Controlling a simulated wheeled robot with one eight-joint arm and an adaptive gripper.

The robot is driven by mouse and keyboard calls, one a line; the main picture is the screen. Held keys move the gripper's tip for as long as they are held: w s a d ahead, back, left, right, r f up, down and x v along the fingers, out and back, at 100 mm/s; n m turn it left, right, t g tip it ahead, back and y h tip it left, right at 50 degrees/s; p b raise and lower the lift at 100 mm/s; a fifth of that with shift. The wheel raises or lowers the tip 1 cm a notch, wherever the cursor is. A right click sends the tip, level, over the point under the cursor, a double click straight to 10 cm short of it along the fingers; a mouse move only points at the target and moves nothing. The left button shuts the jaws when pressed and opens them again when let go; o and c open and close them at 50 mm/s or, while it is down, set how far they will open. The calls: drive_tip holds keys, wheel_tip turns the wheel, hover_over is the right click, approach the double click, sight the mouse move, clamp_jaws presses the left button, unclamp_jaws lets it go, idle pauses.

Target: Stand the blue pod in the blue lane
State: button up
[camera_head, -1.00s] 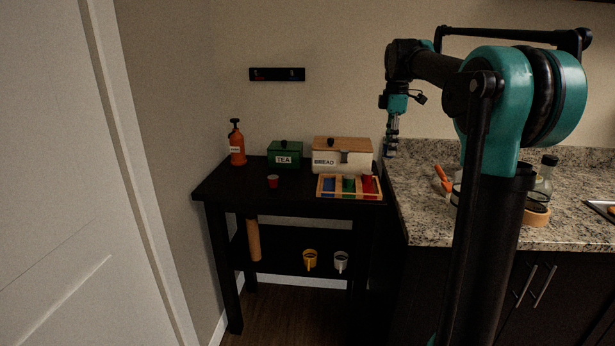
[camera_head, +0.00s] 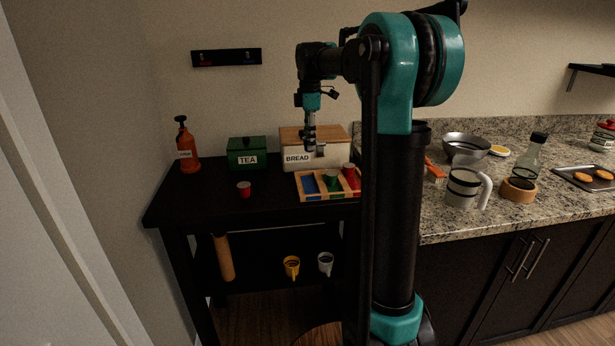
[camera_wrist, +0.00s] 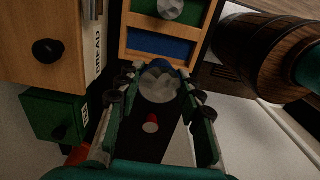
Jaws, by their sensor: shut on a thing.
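My gripper (camera_head: 311,146) is shut on the blue pod, above the back table in front of the bread box. In the wrist view the blue pod (camera_wrist: 159,83) shows its silvery foil top and a sliver of blue rim between the two fingers. The wooden tray (camera_head: 315,198) stands on the table below and to the right. Its blue lane (camera_head: 309,184) looks empty, and it also shows as a bare blue strip in the wrist view (camera_wrist: 158,45). The held pod is apart from the lane, and its exact height is hard to tell.
A green pod (camera_head: 331,180) and red pods (camera_head: 349,171) stand in the neighbouring lanes. A loose red pod (camera_head: 244,189) stands left of the tray. The bread box (camera_head: 303,158), tea box (camera_head: 247,153) and orange bottle (camera_head: 187,150) line the back. The table's front left is clear.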

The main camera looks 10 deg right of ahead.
wheel_tip(320, 180, down, 13)
drive_tip(key=shift+f, duration=0.1)
idle(0.4)
drive_tip(key=shift+f, duration=0.15)
drive_tip(key=o, duration=0.8)
drive_tip(key=shift+c, duration=0.2)
wheel_tip(320, 180, up, 12)
drive_tip(key=shift+r, duration=0.2)
drive_tip(key=s+d+f+m+t, duration=0.2)
drive_tip(key=s+f+m, duration=0.7)
drive_tip(key=s+f, duration=0.3)
drive_tip(key=s+d+f+m+t, duration=0.2)
drive_tip(key=s+f+m, duration=0.7)
drive_tip(key=s, duration=0.9)
wheel_tip(320, 180, down, 3)
drive_tip(key=shift+s+f, duration=0.15)
drive_tip(key=shift+s, duration=0.15)
